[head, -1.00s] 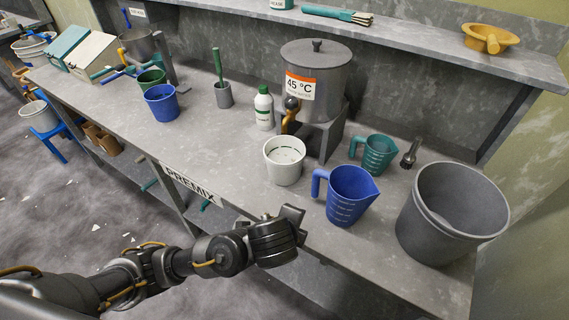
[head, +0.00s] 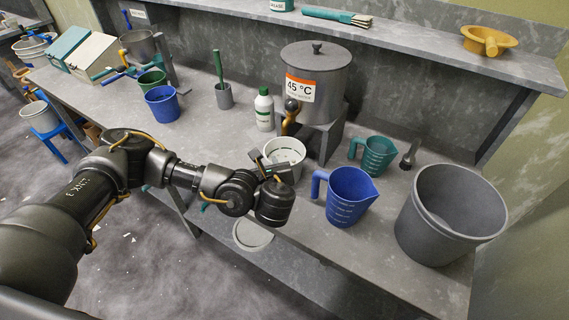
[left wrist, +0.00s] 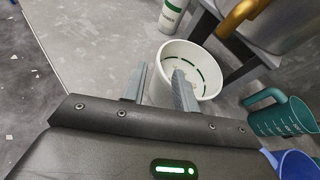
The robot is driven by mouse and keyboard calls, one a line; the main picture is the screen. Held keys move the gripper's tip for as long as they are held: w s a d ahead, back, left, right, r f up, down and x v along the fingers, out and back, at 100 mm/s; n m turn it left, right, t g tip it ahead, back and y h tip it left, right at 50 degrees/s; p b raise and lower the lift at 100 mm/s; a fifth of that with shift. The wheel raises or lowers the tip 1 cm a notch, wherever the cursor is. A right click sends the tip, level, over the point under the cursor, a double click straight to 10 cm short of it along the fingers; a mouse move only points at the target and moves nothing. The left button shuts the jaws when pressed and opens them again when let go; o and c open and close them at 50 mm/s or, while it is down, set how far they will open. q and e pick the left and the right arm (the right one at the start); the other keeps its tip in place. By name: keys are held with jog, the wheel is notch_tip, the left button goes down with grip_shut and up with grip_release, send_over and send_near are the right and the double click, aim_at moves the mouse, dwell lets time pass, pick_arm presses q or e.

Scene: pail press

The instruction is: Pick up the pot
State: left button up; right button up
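The white pot (head: 287,147), a small open tub with a dark green line inside, stands on the grey bench in front of the steel urn; it also shows in the left wrist view (left wrist: 198,62). I take it as the pot. My left gripper (head: 270,164) is at its near side and hides part of its front in the head view. My right gripper is not in view.
The steel urn (head: 318,75) with a brass tap stands behind the pot. A white bottle (head: 264,112) is behind it to the left. A blue jug (head: 349,198), teal jug (head: 378,157) and large grey bin (head: 448,220) stand to the right.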

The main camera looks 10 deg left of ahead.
pick_arm(q)
jog(key=p+x, duration=0.2)
jog(key=x, duration=0.4)
jog(key=shift+w+p, duration=0.1)
jog(key=shift+p, duration=0.2)
jog(key=shift+w+a+f, duration=0.15)
jog(key=shift+w+f, duration=0.15)
jog(key=shift+w, duration=0.1)
grip_shut()
jog(key=shift+s, duration=0.1)
